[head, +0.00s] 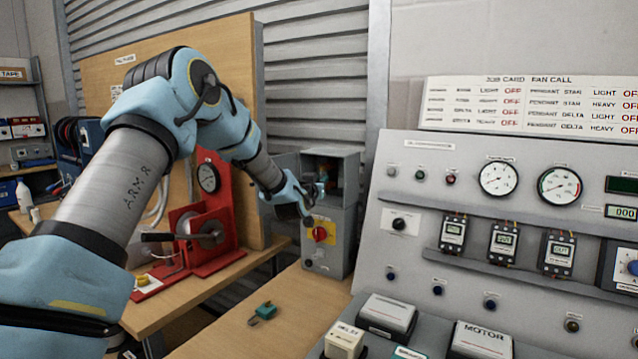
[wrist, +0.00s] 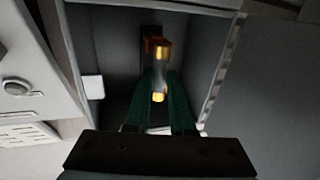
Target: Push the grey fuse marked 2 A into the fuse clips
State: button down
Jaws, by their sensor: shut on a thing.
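The fuse (wrist: 161,73) has a grey body with brass end caps. My gripper (wrist: 160,85) is shut on it between two green fingers, inside the open grey box. A copper-coloured clip (wrist: 152,44) shows at the back of the box, close to the fuse's far cap. I cannot tell whether cap and clip touch, and no second clip is clear. The 2 A marking is not readable. In the head view the box (head: 345,172) stands open at the bench's back, with my wrist at its front; the fuse cannot be made out there.
The box's door and side walls leave little room around my gripper. A red and yellow rotary switch (head: 320,234) sits just below the opening. A red winder (head: 208,235) stands left, a sloped meter panel (head: 450,180) right. A small green part (head: 263,311) lies on the bench.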

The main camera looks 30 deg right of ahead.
jog(key=shift+w+d+b, duration=0.4)
jog(key=shift+w+d, duration=0.1)
jog(key=shift+d, duration=0.4)
jog(key=c, duration=0.7)
grip_release()
jog(key=shift+s+a+b, duration=0.4)
jog(key=shift+a, duration=0.35)
jog(key=shift+s+a+b, duration=0.4)
jog(key=shift+s+a, duration=0.05)
jog(key=shift+a, duration=0.25)
jog(key=shift+s+a+b, duration=0.4)
jog(key=shift+a, duration=0.35)
jog(key=b+v, duration=0.4)
jog(key=v, duration=0.6)
jog(key=shift+s+a, duration=0.25)
